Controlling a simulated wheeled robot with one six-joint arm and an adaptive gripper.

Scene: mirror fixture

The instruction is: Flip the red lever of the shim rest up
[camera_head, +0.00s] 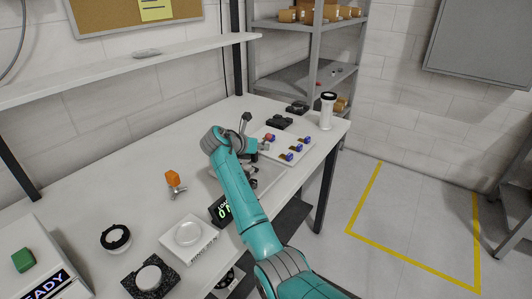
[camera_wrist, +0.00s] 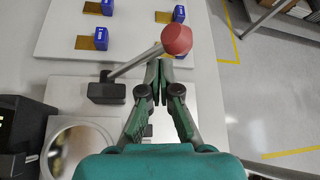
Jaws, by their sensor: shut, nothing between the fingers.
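The red lever shows in the wrist view as a red knob (camera_wrist: 177,39) on a grey rod (camera_wrist: 136,64). The rod rises at a slant to the upper right from a dark block (camera_wrist: 106,92). My gripper (camera_wrist: 159,68) is shut and empty, its fingertips just below the rod near the knob. I cannot tell whether they touch the rod. In the head view a small red spot, likely the knob (camera_head: 268,138), shows beside my gripper (camera_head: 262,148). My arm hides much of the fixture there.
A white board (camera_head: 277,157) with blue blocks (camera_head: 289,156) and brownish plates lies beyond the lever. A round mirror (camera_wrist: 78,148) and a dark display box (camera_wrist: 18,128) are at left in the wrist view. A white cylinder (camera_head: 327,111) stands at the table's far right.

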